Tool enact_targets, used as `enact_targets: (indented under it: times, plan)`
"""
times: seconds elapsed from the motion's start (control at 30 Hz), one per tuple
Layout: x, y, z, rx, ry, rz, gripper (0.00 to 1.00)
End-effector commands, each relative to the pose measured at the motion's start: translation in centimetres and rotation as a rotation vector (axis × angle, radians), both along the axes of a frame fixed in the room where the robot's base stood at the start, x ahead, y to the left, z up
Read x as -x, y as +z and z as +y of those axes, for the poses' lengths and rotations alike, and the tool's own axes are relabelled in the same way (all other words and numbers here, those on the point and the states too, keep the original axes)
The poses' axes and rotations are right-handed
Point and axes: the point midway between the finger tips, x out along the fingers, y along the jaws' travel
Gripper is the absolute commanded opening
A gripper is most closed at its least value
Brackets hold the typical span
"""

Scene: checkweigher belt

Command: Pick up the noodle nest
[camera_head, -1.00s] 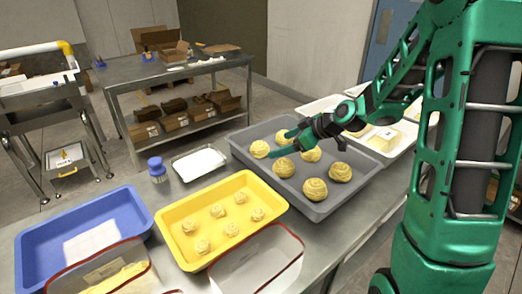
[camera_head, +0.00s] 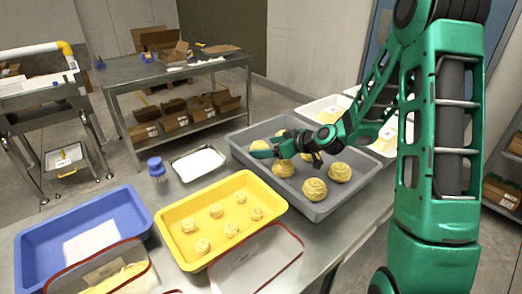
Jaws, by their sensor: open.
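Several pale yellow noodle nests, one of them at the front (camera_head: 314,190), lie in a grey tray (camera_head: 241,155) on the steel table. Another nest (camera_head: 340,172) is at the tray's right, and one (camera_head: 284,167) is near its middle. My gripper (camera_head: 268,150) reaches in over the tray from the right. Its jaws are open, above or beside the nests at the tray's left and middle. My gripper partly hides the nests behind it, and I cannot tell whether it touches any of them.
A yellow tray (camera_head: 177,246) with several smaller nests stands in front. A blue tray (camera_head: 30,250), a clear red-rimmed container (camera_head: 258,262), a blue brush (camera_head: 156,168) and a small metal tray (camera_head: 198,163) are nearby. White trays (camera_head: 318,108) stand behind the grey one.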

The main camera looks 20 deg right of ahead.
Motion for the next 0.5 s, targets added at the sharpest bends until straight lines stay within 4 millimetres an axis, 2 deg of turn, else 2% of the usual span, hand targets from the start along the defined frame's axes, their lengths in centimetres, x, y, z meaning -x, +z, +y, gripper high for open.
enact_targets:
  times: [0.3,0.5]
  plan:
    - [-3.0,-2.0,2.0,0.001,0.001,0.001,0.80]
    - [-3.3,-2.2,2.1,0.000,-0.001,0.000,0.80]
